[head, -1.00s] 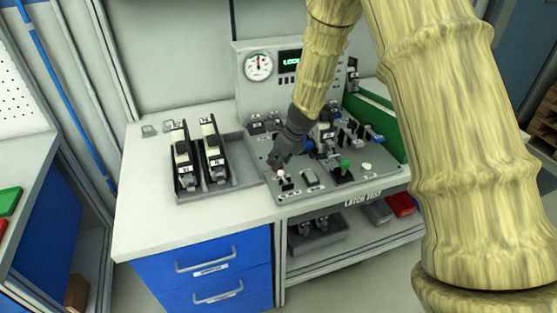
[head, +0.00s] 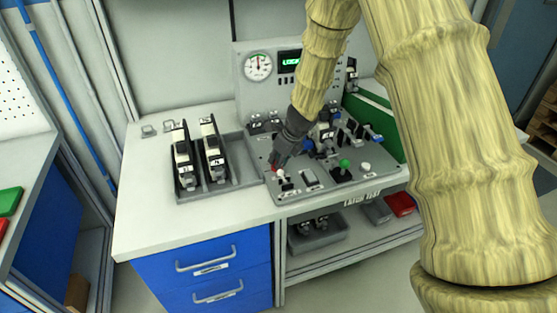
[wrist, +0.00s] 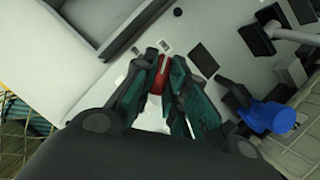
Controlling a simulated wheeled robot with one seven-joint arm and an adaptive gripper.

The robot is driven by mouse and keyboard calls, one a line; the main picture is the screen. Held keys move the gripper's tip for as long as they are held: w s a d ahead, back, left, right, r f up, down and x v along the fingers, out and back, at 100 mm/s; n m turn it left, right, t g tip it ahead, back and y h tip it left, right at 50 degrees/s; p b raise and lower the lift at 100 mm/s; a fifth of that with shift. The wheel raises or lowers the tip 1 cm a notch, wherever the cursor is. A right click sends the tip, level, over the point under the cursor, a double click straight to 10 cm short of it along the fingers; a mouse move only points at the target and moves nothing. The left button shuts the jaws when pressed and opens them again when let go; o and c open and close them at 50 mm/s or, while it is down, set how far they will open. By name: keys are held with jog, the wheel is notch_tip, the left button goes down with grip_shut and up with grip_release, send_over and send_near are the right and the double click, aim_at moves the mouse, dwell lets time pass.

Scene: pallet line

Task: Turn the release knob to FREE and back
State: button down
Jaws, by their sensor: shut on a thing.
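The red release knob (wrist: 158,76) shows between the fingers of my gripper in the wrist view. In the head view only a bit of red (head: 274,168) shows at the fingertips, at the left front of the grey test panel (head: 300,193). My gripper (wrist: 160,80) is shut on the knob, reaching down to it from above. The fingers hide much of the knob, and I cannot read which way it points. A small display (head: 290,62) on the upright panel glows green; its text seems to begin with "LOC", the rest is hidden by my arm.
A grey tray (head: 232,188) with two black and white latch units stands left of the panel. A green button (head: 344,163), a white button (head: 366,166) and blue-handled clamps lie right of the gripper. A round gauge (head: 258,66) is behind. The bench's left front is clear.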

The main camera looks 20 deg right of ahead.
jog(key=shift+f+p, duration=0.1)
jog(key=shift+p, duration=0.2)
jog(key=n+g+p, duration=0.1)
jog(key=n+p, duration=0.1)
jog(key=n, duration=0.1)
jog(key=shift+y+p, duration=0.35)
jog(key=shift+y, duration=0.05)
jog(key=n+p, duration=0.1)
jog(key=n, duration=0.1)
jog(key=shift+n+g+y+p, duration=0.4)
jog(key=n+g+p, duration=0.1)
jog(key=n, duration=0.2)
jog(key=shift+w+f, duration=0.1)
jog(key=shift+f, duration=0.05)
jog(key=shift+f+n+g+y, duration=0.1)
jog(key=shift+n+g+y, duration=0.2)
jog(key=shift+n+g, duration=0.85)
jog(key=shift+n+t, duration=0.35)
jog(key=shift+n, duration=0.2)
jog(key=c, duration=1.4)
grip_release()
jog(key=shift+c, duration=0.2)
jog(key=shift+a+f, duration=0.1)
jog(key=shift+w+r, duration=0.25)
jog(key=shift+r, duration=0.05)
